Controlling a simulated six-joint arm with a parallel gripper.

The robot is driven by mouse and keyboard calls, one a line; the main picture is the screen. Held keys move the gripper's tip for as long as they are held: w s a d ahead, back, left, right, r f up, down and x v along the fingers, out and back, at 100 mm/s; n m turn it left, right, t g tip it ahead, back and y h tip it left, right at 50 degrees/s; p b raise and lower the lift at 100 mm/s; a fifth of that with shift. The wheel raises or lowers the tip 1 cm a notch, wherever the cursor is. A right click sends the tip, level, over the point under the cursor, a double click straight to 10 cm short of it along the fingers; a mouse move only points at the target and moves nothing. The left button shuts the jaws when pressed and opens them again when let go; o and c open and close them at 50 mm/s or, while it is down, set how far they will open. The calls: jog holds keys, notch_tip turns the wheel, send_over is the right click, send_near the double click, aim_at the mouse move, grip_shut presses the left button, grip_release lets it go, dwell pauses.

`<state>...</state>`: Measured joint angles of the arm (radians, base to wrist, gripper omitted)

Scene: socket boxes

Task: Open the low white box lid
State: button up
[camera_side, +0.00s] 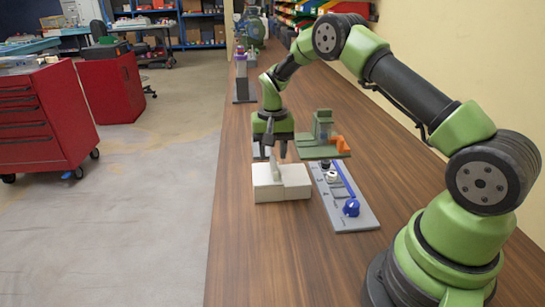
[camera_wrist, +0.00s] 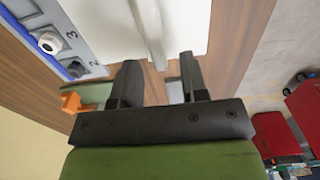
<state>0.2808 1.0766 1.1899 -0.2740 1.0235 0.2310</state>
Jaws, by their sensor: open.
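The low white box (camera_side: 281,190) sits on the wooden bench, its lid looking shut. A thin upright white ridge (camera_side: 274,166) stands on the lid; it also shows in the wrist view (camera_wrist: 148,30). My gripper (camera_side: 273,155) points down just above the lid, its two dark fingers apart. In the wrist view, my gripper (camera_wrist: 159,62) has its fingertips on either side of the near end of the ridge. The jaws are open and hold nothing. I cannot tell whether either finger touches the ridge or lid.
A grey panel (camera_side: 358,215) with a blue knob (camera_side: 351,207) and a white knob (camera_wrist: 49,42) lies close to the right of the box. A green box (camera_side: 318,152) with an orange handle (camera_side: 341,144) stands behind. The bench in front is clear.

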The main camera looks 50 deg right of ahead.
aim_at(299, 167)
jog(key=shift+f, duration=1.05)
jog(key=shift+c, duration=0.4)
grip_shut()
jog(key=shift+s+d+r, duration=0.1)
jog(key=shift+s+d, duration=2.35)
jog(key=shift+d, duration=0.05)
jog(key=shift+o, duration=0.4)
grip_release()
